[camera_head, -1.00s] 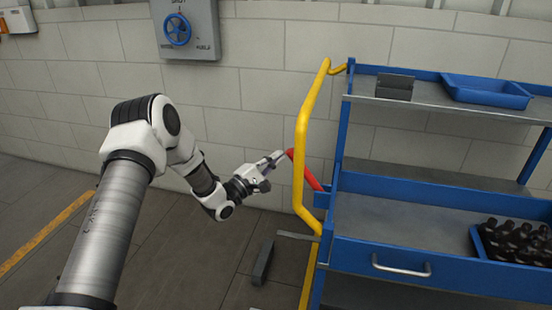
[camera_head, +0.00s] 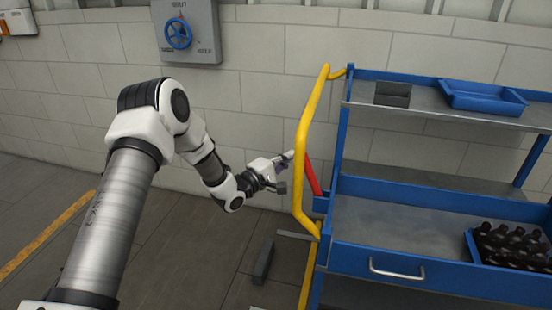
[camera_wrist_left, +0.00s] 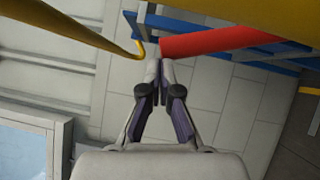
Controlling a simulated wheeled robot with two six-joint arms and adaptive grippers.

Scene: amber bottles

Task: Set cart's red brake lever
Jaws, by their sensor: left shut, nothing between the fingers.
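The cart's red brake lever (camera_head: 314,176) stands steeply, leaning slightly left at its top, behind the yellow handle (camera_head: 303,150) at the cart's left end. My left gripper (camera_head: 287,156) is shut and empty, with its tips just left of the lever's upper end; the yellow handle partly hides the gap. In the left wrist view the shut fingertips (camera_wrist_left: 161,66) are right by the end of the red lever (camera_wrist_left: 220,41). I cannot tell whether they touch it. My right gripper is in neither view.
The blue cart (camera_head: 420,262) carries a crate of dark bottles (camera_head: 512,246) on its lower shelf and a blue tray (camera_head: 485,95) and dark box (camera_head: 393,93) on top. A wall panel with a blue wheel (camera_head: 178,33) hangs behind. The floor left of the cart is mostly clear.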

